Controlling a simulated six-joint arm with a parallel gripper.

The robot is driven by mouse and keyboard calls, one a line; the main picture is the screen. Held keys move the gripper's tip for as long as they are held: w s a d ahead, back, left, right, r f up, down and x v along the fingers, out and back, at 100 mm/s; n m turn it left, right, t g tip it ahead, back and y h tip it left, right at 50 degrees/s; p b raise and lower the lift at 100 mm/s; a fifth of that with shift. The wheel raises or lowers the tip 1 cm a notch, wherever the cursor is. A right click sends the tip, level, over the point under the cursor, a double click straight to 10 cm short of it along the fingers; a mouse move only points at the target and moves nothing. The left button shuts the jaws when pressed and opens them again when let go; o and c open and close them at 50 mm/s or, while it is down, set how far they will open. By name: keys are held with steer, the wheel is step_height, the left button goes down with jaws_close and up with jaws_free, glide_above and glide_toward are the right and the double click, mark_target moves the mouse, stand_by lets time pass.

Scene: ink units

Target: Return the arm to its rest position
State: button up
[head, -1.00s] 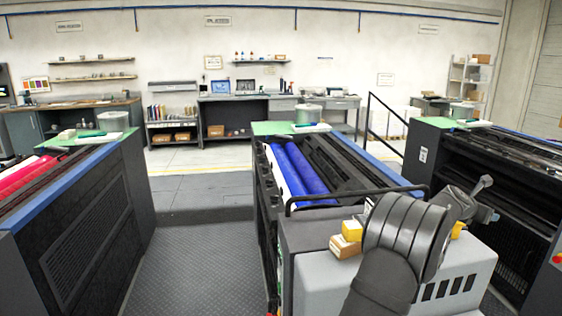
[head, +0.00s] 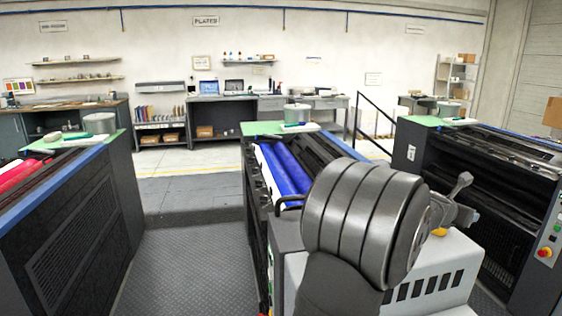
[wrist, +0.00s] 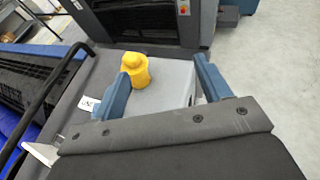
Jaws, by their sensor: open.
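My gripper (wrist: 166,72) is open in the wrist view, its two blue fingers spread apart over the light grey top of the middle ink unit. Nothing is held between the fingers. In the head view my dark, ribbed arm fills the lower middle, over the grey end of the middle unit (head: 440,275). A small bit of yellow (head: 440,232) shows just past the arm. The fingers are not clear there.
The middle unit has blue rollers (head: 286,168) and a black rail (wrist: 48,88) near my gripper. Another unit (head: 75,225) stands left, and one (head: 470,180) stands right. The dark floor aisle (head: 185,265) on the left is clear. Workbenches (head: 220,115) line the back wall.

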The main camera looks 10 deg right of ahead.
steer(key=s+a+f+n+t, duration=0.1)
steer(key=a, duration=0.8)
steer(key=shift+s+f+y, duration=0.2)
steer(key=shift+s+y, duration=0.2)
steer(key=w+d+m+g+h, duration=0.1)
steer(key=w+d+m+g, duration=0.1)
steer(key=d, duration=1.7)
steer(key=shift+w+r, duration=0.35)
steer(key=shift+w, duration=0.2)
